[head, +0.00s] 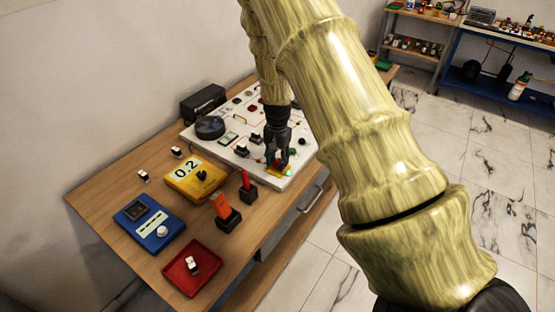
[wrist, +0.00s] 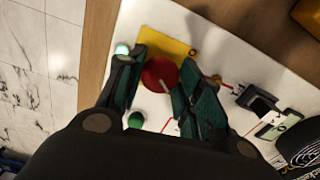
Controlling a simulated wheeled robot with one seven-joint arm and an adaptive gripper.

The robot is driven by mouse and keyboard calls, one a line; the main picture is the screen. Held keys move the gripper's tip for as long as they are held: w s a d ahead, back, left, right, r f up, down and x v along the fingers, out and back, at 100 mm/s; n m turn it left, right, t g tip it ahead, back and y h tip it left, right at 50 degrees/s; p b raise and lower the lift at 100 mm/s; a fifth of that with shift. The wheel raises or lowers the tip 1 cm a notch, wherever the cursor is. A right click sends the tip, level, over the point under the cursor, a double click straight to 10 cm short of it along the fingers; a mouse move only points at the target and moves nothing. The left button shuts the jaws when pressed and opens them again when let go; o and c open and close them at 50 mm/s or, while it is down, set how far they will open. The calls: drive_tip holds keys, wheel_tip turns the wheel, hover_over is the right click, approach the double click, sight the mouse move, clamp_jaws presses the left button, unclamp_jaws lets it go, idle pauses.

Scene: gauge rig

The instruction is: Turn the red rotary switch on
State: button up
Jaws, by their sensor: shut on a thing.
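The red rotary switch (wrist: 157,72) is a round red knob with a pale pointer mark, on a yellow plate (wrist: 180,48) near the edge of the white panel. In the wrist view my gripper (wrist: 158,82) has its dark green fingers on either side of the knob, shut on it. In the head view my gripper (head: 278,160) reaches down to the yellow plate (head: 287,171) at the panel's right end, and its fingers mostly hide the knob. A green lamp (wrist: 122,49) beside the left finger looks lit.
The white panel (head: 217,126) also bears a green button (wrist: 136,119), sockets and switches near my fingers. A yellow meter (head: 194,180) reading 0.2, a blue meter (head: 149,222), a red tray (head: 178,281) and holders with orange and red items stand on the wooden table (head: 100,205).

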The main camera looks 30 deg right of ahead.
sight(278, 162)
drive_tip(key=shift+w+d+r+m, duration=0.1)
drive_tip(key=shift+m, duration=0.5)
drive_tip(key=o, duration=1)
drive_tip(key=shift+o, duration=0.2)
wheel_tip(278, 162, up, 12)
idle(0.6)
